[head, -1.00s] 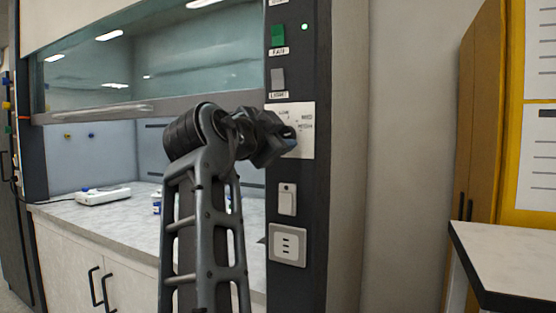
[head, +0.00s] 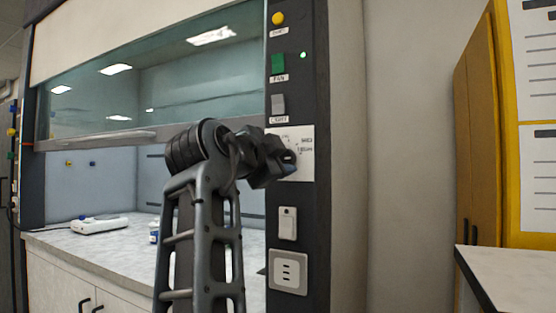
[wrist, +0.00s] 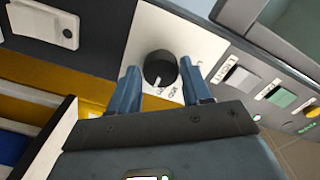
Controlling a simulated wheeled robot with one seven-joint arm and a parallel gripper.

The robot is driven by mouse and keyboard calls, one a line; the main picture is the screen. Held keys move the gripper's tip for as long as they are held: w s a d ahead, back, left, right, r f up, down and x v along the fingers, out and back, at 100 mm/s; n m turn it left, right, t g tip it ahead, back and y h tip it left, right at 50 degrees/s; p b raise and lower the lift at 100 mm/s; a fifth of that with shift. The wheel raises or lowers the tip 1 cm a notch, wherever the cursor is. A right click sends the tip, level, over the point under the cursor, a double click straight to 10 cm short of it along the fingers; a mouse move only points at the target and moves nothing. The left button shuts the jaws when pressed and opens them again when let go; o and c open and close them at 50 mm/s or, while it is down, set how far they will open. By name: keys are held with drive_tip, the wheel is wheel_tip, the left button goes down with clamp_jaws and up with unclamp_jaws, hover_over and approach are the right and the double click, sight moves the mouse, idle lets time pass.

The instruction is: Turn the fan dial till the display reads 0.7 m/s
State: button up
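The fan dial (wrist: 160,68) is a round black knob with a white pointer mark on a white labelled plate (wrist: 196,50). In the wrist view my gripper (wrist: 159,75) is open, with one blue-grey finger at each side of the dial and narrow gaps showing beside the knob. Whether a finger touches it I cannot tell. In the head view my gripper (head: 289,163) is at the plate (head: 306,160) on the hood's dark post and hides the dial. The airflow display is not visible in either view.
Above the plate are a grey light switch (head: 278,105), a green fan switch (head: 278,64) and a yellow button (head: 278,18); a green lamp (head: 303,55) is lit. Below are a white switch (head: 287,223) and a socket (head: 288,272). A table corner (head: 515,275) stands at right.

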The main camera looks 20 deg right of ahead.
drive_tip(key=o, duration=0.4)
drive_tip(key=shift+c, duration=0.2)
drive_tip(key=v, duration=0.7)
drive_tip(key=shift+s+a, duration=0.3)
drive_tip(key=shift+a, duration=0.05)
